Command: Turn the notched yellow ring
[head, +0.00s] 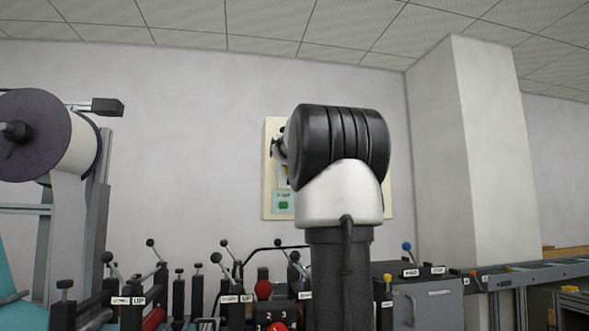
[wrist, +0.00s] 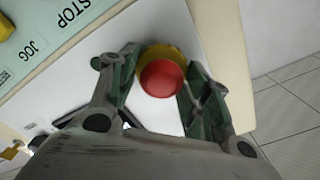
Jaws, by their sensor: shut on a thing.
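The notched yellow ring (wrist: 155,54) shows in the wrist view as a yellow collar behind a round red button (wrist: 161,79). My gripper (wrist: 157,75) has one finger on each side of the ring and is shut on it. Notches on the ring cannot be made out. The ring sits on a pale panel, seen tilted in the wrist view. In the head view my arm hides the ring and much of the cream panel (head: 268,195) on the wall.
The panel carries STOP and JOG labels and a yellow part (wrist: 8,27) at the upper left. Below the wall panel are several upright levers. A large white roll (head: 75,145) stands at the left, a grey cabinet (head: 435,303) at the right.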

